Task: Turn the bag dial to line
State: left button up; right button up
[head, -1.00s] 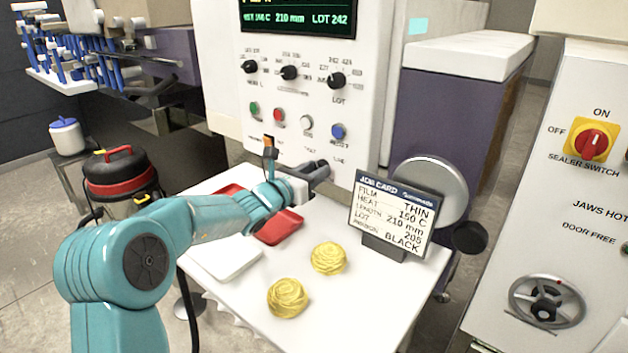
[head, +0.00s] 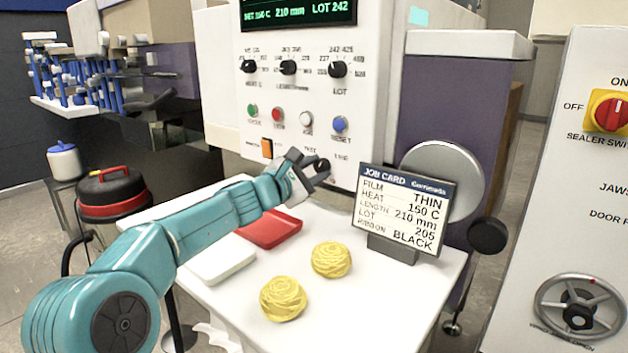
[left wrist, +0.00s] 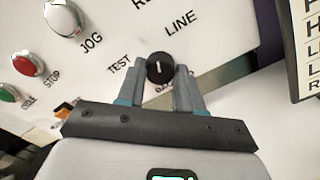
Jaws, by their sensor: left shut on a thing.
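The small black dial (head: 322,165) sits low on the white control panel; it also shows in the left wrist view (left wrist: 160,68), with a short white mark on its face. The word LINE is printed above and right of it, and TEST to its left. A label beneath it is partly hidden. My left gripper (head: 312,168) is at the panel, its two grey fingers (left wrist: 160,76) on either side of the dial and shut on it. The mark points roughly upward in the wrist view; its exact setting is hard to tell. My right gripper is out of view.
Above the dial are a blue button (head: 340,124), a white button (head: 306,119), an orange switch (head: 267,148) and several black knobs. A job card (head: 402,212) stands on the white table (head: 345,290) to the right. Two yellow bundles and a red tray (head: 270,230) lie below the arm.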

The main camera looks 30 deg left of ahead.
pick_arm(q)
jog(key=shift+m+b, duration=0.3)
jog(key=shift+m, duration=0.2)
jog(key=o, duration=1)
jog(key=shift+o, duration=0.2)
jog(key=shift+s, duration=0.1)
jog(key=shift+s, duration=0.4)
jog(key=s+a+b, duration=0.1)
jog(key=s+b, duration=0.1)
jog(key=s, duration=1.3)
jog(key=shift+s+b, duration=0.2)
jog(key=shift+b, duration=0.2)
jog(key=shift+a, duration=0.15)
